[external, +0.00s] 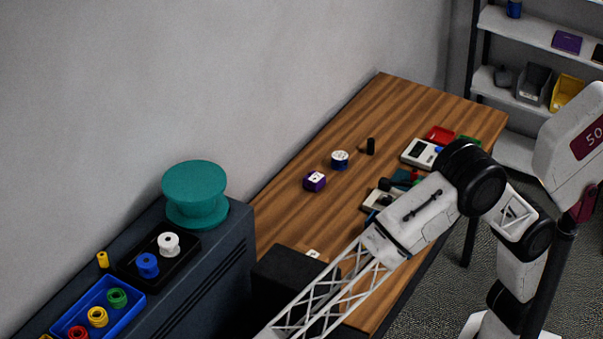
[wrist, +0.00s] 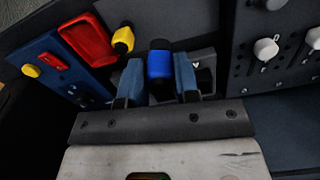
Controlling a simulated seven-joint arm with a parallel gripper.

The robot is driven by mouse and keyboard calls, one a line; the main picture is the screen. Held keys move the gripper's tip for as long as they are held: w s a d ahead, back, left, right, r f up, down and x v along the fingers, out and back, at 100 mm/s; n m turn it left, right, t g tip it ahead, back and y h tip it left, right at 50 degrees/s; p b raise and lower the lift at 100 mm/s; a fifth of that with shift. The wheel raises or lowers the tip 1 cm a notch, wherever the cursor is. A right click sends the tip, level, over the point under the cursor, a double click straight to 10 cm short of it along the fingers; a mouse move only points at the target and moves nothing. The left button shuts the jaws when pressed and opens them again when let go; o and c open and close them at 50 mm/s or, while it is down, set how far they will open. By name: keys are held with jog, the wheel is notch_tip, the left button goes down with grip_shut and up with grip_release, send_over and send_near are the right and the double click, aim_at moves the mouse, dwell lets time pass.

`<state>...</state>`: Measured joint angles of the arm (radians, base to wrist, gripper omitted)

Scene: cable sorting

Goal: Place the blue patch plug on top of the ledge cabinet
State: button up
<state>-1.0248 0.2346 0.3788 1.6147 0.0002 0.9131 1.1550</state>
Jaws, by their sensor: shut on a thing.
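In the wrist view, my gripper (wrist: 159,78) is shut on the blue patch plug (wrist: 160,65). The plug is a blue cylinder with black ends, between the two blue-grey fingers. What lies under the plug is hard to tell. In the external view, my lattice forearm runs out of the bottom edge, so the gripper and the plug are out of sight there. A dark blue-grey cabinet (external: 232,250), apparently the ledge cabinet, stands at the left against the wall.
On the cabinet are a teal spool (external: 195,193), a black tray (external: 190,247) and a blue tray (external: 131,312) with small spools. The wrist view shows a yellow plug (wrist: 123,37), a red tray (wrist: 88,38) and a knobbed panel (wrist: 285,70).

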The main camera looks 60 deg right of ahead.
jog(key=shift+f, duration=0.2)
jog(key=shift+f, duration=3.2)
jog(key=shift+f, duration=0.5)
jog(key=o, duration=1.1)
jog(key=shift+r, duration=0.1)
jog(key=shift+r, duration=3.8)
jog(key=shift+d, duration=0.1)
